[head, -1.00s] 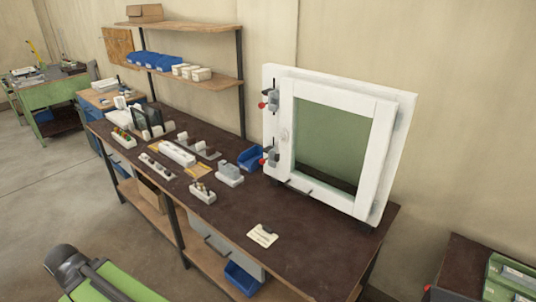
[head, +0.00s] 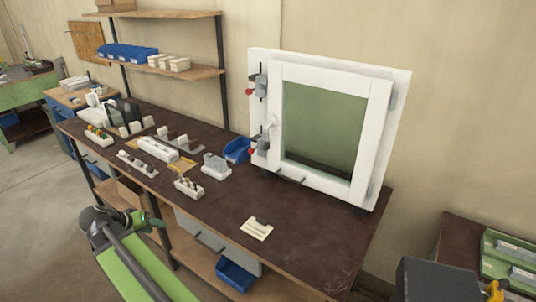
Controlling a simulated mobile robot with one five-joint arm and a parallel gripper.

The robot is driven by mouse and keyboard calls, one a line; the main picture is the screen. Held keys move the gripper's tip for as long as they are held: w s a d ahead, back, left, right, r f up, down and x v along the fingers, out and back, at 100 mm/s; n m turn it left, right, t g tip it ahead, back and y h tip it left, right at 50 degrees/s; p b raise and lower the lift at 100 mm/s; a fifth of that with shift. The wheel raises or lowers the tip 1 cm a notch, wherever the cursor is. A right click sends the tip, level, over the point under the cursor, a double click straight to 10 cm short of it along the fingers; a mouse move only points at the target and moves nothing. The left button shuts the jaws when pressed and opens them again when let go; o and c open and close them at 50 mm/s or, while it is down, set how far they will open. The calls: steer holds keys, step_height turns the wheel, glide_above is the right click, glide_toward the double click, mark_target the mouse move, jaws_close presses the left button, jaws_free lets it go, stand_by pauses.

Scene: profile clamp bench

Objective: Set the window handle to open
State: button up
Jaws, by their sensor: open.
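The window (head: 390,130) is a white frame with a green pane, standing upright at the right end of the dark bench. Its small white handle (head: 273,128) is on the left stile of the sash; it looks roughly upright, but it blends into the white and its exact setting is hard to tell. The sash looks flush with the frame. My gripper (head: 158,223) is at the lower left, at the end of my green and dark arm, in front of the bench's front edge. It is open and empty, well away from the window.
Two clamps with red tips (head: 250,91) (head: 253,152) sit on the frame's left side. A blue bin (head: 236,151), white holders (head: 216,166) and a card (head: 257,229) are on the bench (head: 310,235). The bench top before the window is mostly clear. A dark box (head: 435,281) is at lower right.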

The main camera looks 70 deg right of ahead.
steer(key=s+d+r+m+g+h+b, duration=0.25)
steer(key=s+d+m, duration=0.2)
steer(key=d, duration=0.55)
steer(key=s+d+r+m+g+h+b, duration=0.1)
steer(key=s+d+r+m+h, duration=0.3)
steer(key=d, duration=0.6)
steer(key=m+g+h, duration=0.2)
steer(key=m+g, duration=0.1)
glide_toward(267, 144)
steer(key=x, duration=0.7)
steer(key=f+x, duration=0.1)
steer(key=x, duration=0.3)
steer(key=shift+w+d+f+b, duration=0.1)
steer(key=shift+w+b, duration=0.25)
steer(key=shift+b, duration=0.05)
jaws_close()
